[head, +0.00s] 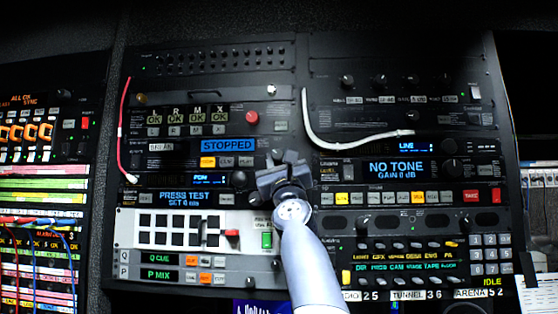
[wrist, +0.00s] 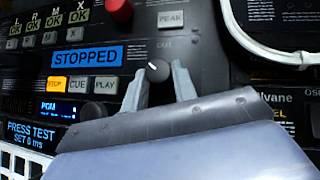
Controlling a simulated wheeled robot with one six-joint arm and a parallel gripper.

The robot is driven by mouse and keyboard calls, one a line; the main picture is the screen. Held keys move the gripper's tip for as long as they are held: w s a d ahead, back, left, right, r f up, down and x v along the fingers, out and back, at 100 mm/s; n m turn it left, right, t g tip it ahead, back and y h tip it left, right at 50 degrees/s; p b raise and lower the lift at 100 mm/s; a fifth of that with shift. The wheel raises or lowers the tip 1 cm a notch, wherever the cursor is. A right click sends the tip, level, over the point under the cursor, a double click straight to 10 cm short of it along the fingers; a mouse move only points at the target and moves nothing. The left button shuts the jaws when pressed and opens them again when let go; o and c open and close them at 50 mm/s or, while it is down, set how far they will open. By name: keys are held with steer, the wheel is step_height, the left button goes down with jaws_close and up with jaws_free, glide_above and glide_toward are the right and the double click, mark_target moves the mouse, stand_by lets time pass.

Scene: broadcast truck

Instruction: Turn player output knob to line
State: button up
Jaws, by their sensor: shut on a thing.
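The player output knob (wrist: 158,70) is a small dark round knob with a white pointer mark, under a label that seems to read "OUT". Its mark points to the upper left in the wrist view. It sits right of the player's blue STOPPED display (wrist: 88,59), which also shows in the head view (head: 228,145). My gripper (wrist: 160,76) has one finger on each side of the knob and is shut on it. In the head view my gripper (head: 284,158) covers the knob, so it is hidden there. A small blue display reading "PGM" (wrist: 50,106) is at the lower left.
Above the knob are a PEAK button (wrist: 171,19) and a red round button (wrist: 120,8). STOP, CUE and PLAY buttons (wrist: 105,85) lie to the left. A white cable (head: 345,143) loops at the right, and a red cable (head: 122,115) hangs at the left.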

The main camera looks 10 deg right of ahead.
steer(key=shift+y, duration=0.3)
steer(key=shift+c, duration=0.8)
steer(key=shift+a+m+h, duration=0.1)
steer(key=shift+m+h, duration=0.5)
steer(key=shift+h, duration=0.1)
steer(key=m+h, duration=0.2)
steer(key=m+g+h, duration=0.1)
steer(key=m+h, duration=0.2)
steer(key=m+h+p, duration=0.1)
steer(key=m+h, duration=0.1)
steer(key=m, duration=0.1)
steer(key=shift+w+a+r+h, duration=0.15)
steer(key=shift+a+h, duration=0.1)
steer(key=shift+h, duration=0.15)
steer(key=m+g+h+p, duration=0.1)
steer(key=m+g+h, duration=0.1)
steer(key=m+h, duration=0.1)
steer(key=m+g+h+p, duration=0.1)
steer(key=m+g+h, duration=0.1)
steer(key=m+h, duration=0.1)
steer(key=shift+a+m+p, duration=0.2)
steer(key=shift+m+p, duration=0.1)
steer(key=shift+m, duration=0.4)
steer(key=shift+m+g+h+p, duration=0.9)
steer(key=shift+m+g+h, duration=0.45)
steer(key=shift+m, duration=0.75)
steer(key=shift+m+g, duration=0.3)
steer(key=shift+g, duration=0.05)
